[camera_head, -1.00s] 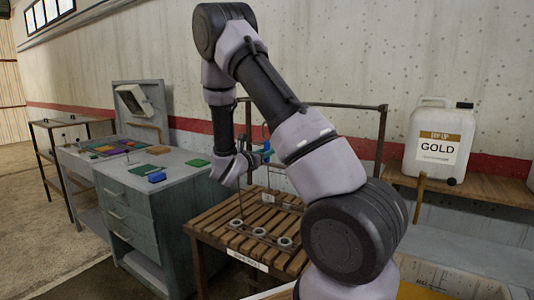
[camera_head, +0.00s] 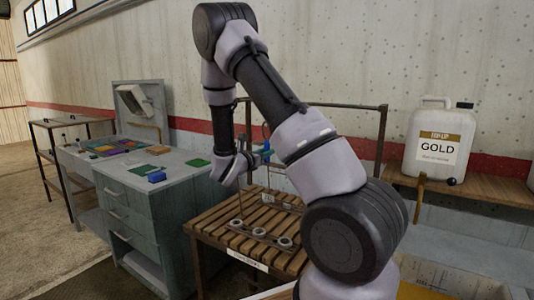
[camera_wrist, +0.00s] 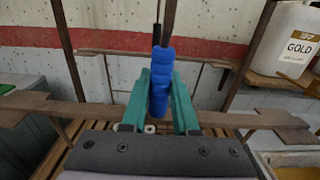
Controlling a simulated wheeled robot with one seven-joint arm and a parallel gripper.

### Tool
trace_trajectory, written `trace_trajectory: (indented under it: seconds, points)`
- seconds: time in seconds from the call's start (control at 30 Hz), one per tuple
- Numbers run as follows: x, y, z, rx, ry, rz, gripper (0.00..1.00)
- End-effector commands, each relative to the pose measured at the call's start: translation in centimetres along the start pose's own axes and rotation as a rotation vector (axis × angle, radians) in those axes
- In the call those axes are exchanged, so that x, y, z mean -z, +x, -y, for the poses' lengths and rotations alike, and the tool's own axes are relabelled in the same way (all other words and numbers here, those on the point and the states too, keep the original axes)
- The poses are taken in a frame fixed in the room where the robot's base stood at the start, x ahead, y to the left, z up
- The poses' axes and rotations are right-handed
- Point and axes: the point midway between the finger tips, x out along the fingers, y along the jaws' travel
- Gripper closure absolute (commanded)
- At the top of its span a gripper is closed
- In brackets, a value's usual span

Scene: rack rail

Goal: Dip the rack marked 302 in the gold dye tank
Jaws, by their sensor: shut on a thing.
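My gripper (camera_wrist: 161,85) has teal fingers closed on both sides of an upright blue grip (camera_wrist: 161,62) in the wrist view. The blue grip also shows in the head view (camera_head: 266,150), partly behind my arm. Below it, a metal rack with several rings (camera_head: 259,232) sits low over the slatted wooden stand (camera_head: 215,215). A small pale tag (camera_head: 268,198) shows near it, its number too small to read. I cannot tell whether the rack touches the slats. A yellow patch (camera_head: 420,272) shows at the lower right; I cannot tell whether it is the gold tank.
A white jug labelled GOLD (camera_head: 438,150) stands on a wooden shelf (camera_head: 487,187) at the right. A grey-green drawer cabinet (camera_head: 130,215) with coloured swatches stands left of the stand. A dark upright frame (camera_head: 383,140) rises behind the stand. Open floor lies at the far left.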

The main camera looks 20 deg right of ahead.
Motion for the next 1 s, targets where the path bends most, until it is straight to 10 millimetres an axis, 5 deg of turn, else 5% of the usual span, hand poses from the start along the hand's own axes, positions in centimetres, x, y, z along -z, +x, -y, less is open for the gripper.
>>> trace_trajectory:
  seconds: [1.0]
  points:
    - [-3.3,0.0,0.0,0.001,0.002,0.001,1.0]
